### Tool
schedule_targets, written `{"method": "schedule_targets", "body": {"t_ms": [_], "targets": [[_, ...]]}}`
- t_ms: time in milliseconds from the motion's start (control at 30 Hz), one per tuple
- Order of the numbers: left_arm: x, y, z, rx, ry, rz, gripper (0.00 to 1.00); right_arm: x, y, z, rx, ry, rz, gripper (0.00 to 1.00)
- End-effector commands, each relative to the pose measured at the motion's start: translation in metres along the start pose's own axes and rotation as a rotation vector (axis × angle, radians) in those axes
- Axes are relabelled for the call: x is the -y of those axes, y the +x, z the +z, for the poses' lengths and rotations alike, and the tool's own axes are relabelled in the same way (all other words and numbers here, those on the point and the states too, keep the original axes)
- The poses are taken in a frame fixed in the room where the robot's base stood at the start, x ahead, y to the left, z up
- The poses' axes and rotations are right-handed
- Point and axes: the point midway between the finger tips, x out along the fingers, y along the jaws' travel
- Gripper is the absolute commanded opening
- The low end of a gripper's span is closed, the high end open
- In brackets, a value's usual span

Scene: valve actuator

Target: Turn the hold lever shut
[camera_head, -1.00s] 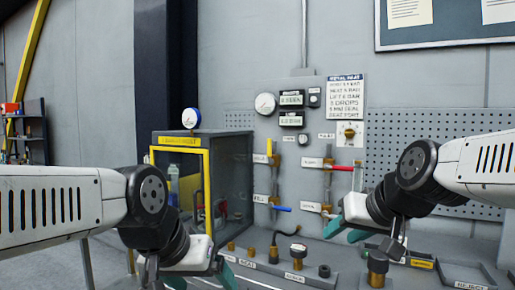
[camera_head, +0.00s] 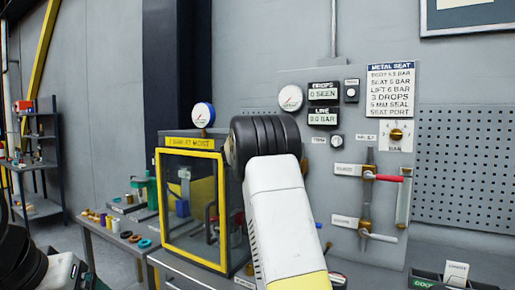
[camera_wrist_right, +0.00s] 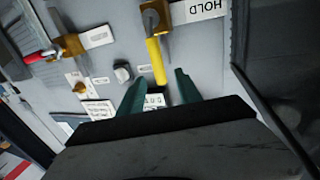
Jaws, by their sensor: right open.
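The hold lever (camera_wrist_right: 156,60) shows in the right wrist view as a yellow handle on a brass valve (camera_wrist_right: 155,18), beside an inverted HOLD label (camera_wrist_right: 205,8). Its free end points down the picture toward my right gripper (camera_wrist_right: 159,88). The gripper is open, with one teal finger on each side of the lever's end; I cannot tell whether either touches it. In the head view my right arm hides the hold lever and the right gripper. Part of my left gripper (camera_head: 85,281) shows at the bottom left edge; its jaws cannot be made out.
Right of my arm, the panel carries a red-handled valve (camera_head: 383,177) and a white-handled valve (camera_head: 378,236). A yellow-framed cabinet (camera_head: 219,212) stands close left of the arm. Gauges (camera_head: 290,97) and readouts sit above. A bench (camera_head: 110,238) with small parts is further left.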

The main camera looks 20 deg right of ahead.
Motion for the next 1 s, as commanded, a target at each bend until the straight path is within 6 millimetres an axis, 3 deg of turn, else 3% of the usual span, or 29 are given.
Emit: {"method": "schedule_targets", "body": {"t_ms": [433,833,1000], "targets": [[0.0,0.0,0.0,0.0,0.0,0.0,0.85,-0.001,0.064,0.0,-0.001,0.0,0.001,0.41],[0.0,0.0,0.0,0.0,0.0,0.0,0.85,0.0,0.074,0.0,0.0,0.0,-0.001,0.41],[0.0,0.0,0.0,0.0,0.0,0.0,0.85,-0.001,0.074,0.0,0.0,0.0,-0.001,0.1]]}}
